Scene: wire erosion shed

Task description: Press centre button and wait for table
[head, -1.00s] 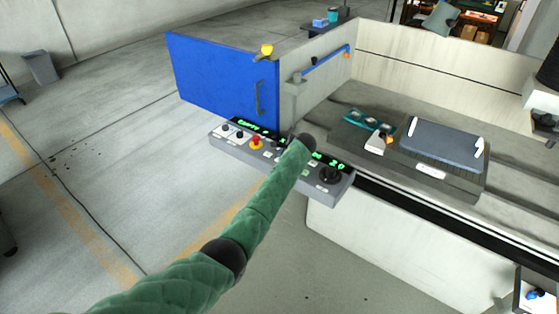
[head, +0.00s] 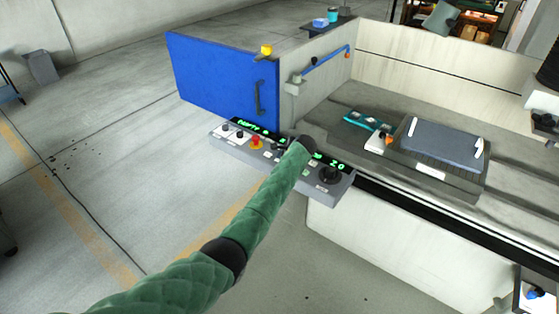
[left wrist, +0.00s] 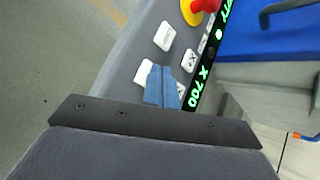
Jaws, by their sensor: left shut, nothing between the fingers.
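The grey control panel (head: 262,155) stands at the front corner of the machine. It has a green-lit display, several buttons, a red stop knob (head: 256,143) and a black dial (head: 329,175). My left arm reaches over the panel's middle and hides part of it. In the left wrist view my left gripper (left wrist: 162,88) is shut and empty, its blue fingertips over or against white buttons (left wrist: 144,73) below the display (left wrist: 204,72), which reads X 700. I cannot tell whether a button is pressed in. The machine table (head: 350,130) lies in the tank. My right gripper is out of view.
The blue door (head: 218,85) stands behind the panel. The floor on the left is open.

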